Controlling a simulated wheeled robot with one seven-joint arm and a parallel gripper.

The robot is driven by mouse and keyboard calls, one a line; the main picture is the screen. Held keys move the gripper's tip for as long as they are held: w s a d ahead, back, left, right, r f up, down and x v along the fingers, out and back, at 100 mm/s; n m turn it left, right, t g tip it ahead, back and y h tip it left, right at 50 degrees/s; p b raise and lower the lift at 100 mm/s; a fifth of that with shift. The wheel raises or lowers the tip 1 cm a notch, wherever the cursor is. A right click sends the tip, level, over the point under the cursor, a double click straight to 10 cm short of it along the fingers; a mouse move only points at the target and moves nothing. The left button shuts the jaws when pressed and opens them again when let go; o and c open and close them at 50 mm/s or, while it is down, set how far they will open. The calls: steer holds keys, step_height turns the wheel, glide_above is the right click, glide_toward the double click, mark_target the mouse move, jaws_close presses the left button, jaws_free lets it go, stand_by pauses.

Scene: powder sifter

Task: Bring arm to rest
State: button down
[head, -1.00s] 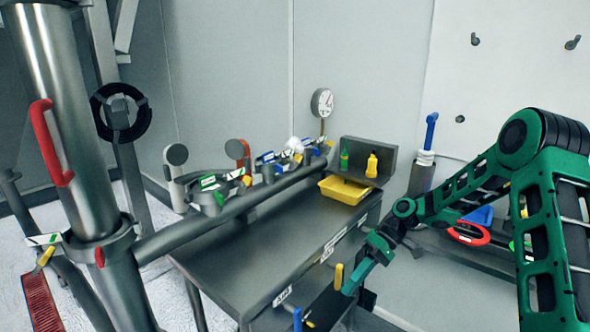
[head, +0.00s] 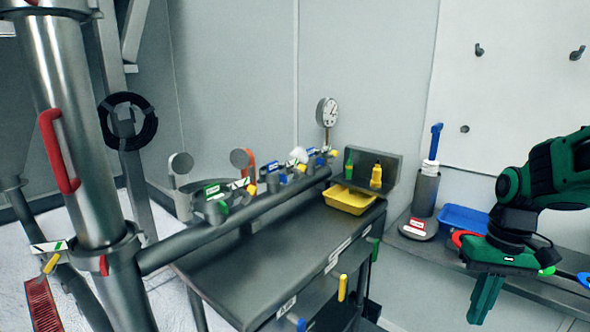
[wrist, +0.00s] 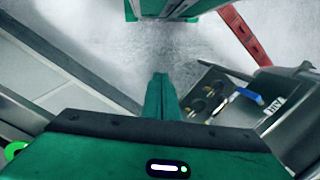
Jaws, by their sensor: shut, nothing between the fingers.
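My gripper (head: 484,300) is at the right of the head view, with its green fingers pointing down. It hangs in front of the shelf on the right wall and holds nothing. In the wrist view the green fingers (wrist: 160,95) are together, with pale floor beyond them.
A metal table (head: 250,270) with valves, a gauge (head: 327,112) and a yellow tray (head: 350,198) stands at centre. The right shelf (head: 425,245) holds a blue tray (head: 462,220) and a grey cylinder (head: 425,190). A large steel pipe (head: 75,130) stands at left.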

steer(key=s+d+r+m, duration=0.1)
steer(key=s+d+m, duration=0.1)
steer(key=s, duration=0.5)
steer(key=s+d+r+m+t+h, duration=0.1)
steer(key=s+d+m, duration=0.1)
steer(key=s, duration=0.5)
steer(key=shift+d+m, duration=0.4)
steer(key=shift+w+f, duration=0.25)
steer(key=shift+w, duration=0.3)
